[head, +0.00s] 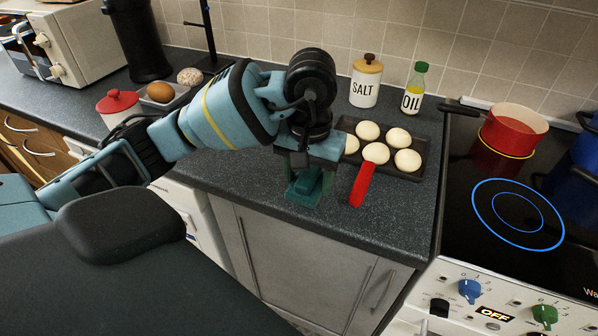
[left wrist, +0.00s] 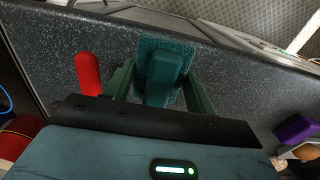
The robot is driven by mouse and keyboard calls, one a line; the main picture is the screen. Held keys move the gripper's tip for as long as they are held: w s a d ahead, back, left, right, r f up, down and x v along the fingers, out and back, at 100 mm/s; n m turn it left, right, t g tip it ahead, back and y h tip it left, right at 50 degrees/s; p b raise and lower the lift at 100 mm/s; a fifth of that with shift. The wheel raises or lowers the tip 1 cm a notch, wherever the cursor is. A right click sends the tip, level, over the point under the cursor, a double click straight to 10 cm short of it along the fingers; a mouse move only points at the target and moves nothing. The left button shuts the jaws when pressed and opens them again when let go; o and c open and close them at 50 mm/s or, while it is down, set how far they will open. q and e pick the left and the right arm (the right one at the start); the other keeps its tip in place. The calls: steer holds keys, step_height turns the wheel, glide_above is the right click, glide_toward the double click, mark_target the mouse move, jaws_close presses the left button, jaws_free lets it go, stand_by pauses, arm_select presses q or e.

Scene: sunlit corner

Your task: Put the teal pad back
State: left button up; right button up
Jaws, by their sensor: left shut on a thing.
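The teal pad (head: 303,192) is a dark teal scrubber with a block handle, at the front edge of the dark counter. My left gripper (head: 308,172) points down over it and is shut on its handle. In the left wrist view the pad (left wrist: 158,50) shows between the two green fingers of the gripper (left wrist: 160,88). Its rough base lies at or just above the counter; I cannot tell if it touches. My right gripper is not in view.
A red handle (head: 362,184) lies just right of the pad, by a dark tray (head: 408,173) of pale round buns. A salt jar (head: 366,82) and oil bottle (head: 414,88) stand behind. The hob (head: 470,230) with a red pot (head: 512,130) is at right.

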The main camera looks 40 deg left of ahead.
mark_target(299, 174)
arm_select(q)
steer(key=shift+w+a+f, duration=0.1)
steer(key=shift+w+a, duration=0.55)
steer(key=shift+a, duration=0.25)
steer(key=shift+w+a+f, duration=0.1)
steer(key=shift+w+a, duration=0.5)
steer(key=shift+a, duration=0.3)
steer(key=shift+w+a, duration=0.3)
steer(key=shift+a, duration=0.15)
step_height(299, 174, down, 3)
steer(key=shift+d+f+p, duration=0.1)
steer(key=shift+f+p, duration=0.05)
steer(key=shift+p, duration=0.3)
steer(key=shift+f, duration=0.15)
steer(key=shift+f, duration=0.2)
steer(key=o, duration=1)
steer(key=shift+c, duration=0.2)
steer(key=shift+r, duration=0.1)
